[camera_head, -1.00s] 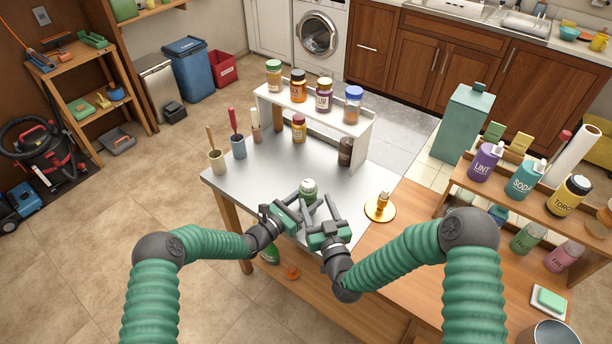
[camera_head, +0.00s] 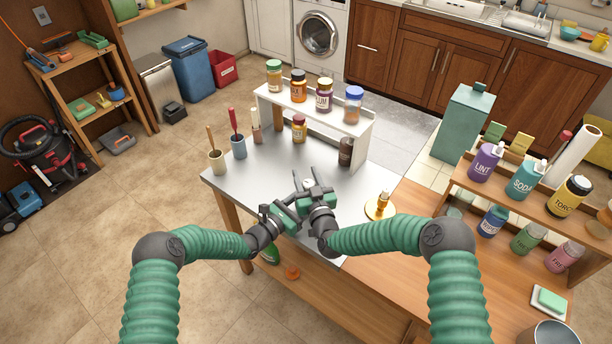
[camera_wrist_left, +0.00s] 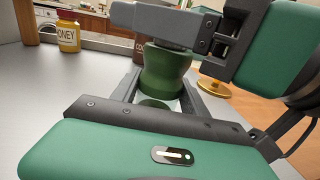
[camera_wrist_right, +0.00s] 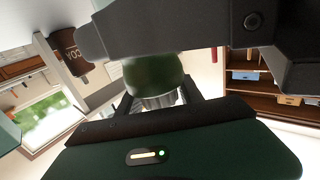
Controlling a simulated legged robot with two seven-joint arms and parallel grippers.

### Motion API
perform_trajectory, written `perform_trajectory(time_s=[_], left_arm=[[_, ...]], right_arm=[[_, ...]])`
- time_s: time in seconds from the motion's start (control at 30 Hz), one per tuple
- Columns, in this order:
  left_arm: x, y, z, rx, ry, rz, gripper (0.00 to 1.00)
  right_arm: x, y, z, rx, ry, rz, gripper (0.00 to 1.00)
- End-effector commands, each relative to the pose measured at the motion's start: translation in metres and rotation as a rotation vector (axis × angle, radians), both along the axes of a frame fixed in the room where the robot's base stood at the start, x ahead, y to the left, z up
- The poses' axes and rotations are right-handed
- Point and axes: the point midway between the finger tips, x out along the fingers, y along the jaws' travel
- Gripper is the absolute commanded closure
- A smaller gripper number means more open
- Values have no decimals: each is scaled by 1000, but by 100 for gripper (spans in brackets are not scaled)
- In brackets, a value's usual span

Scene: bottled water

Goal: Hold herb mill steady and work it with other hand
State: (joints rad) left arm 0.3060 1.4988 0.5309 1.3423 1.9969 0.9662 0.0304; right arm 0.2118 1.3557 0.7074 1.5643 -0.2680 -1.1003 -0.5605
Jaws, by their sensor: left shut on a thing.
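The herb mill (camera_head: 308,183) is mostly hidden by my grippers in the head view, with a small pale part showing. In the left wrist view its green waisted body (camera_wrist_left: 165,72) stands upright between the fingers of my left gripper (camera_wrist_left: 162,92), which is shut on it. My right gripper (camera_head: 309,179) is at the upper part of the mill, just above my left one. In the right wrist view a blurred green part (camera_wrist_right: 153,76) and a pale ribbed part (camera_wrist_right: 158,101) of the mill lie between its fingers; whether they press on it is unclear.
A white shelf (camera_head: 262,96) with several jars stands at the back of the grey worktop (camera_head: 262,172). A honey jar (camera_head: 299,130) and a brown jar (camera_head: 346,152) stand by it. A gold dish (camera_head: 388,214) with a small bottle is to the right. The worktop's left middle is clear.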

Motion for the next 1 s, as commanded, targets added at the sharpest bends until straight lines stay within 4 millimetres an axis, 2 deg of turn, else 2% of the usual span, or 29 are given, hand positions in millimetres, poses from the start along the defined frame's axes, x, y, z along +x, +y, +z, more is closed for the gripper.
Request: perform_trajectory(time_s=[0.03,0.3,0.67,1.0], left_arm=[[0,0,-2,2,4,1,84],[0,0,-2,2,4,1,84],[0,1,-2,2,4,1,84],[-1,0,-2,1,4,0,84]], right_arm=[[0,0,0,0,0,0,65],[0,-1,0,0,0,-1,100],[0,0,2,2,-7,43,100],[-2,6,3,7,-14,251,100]])
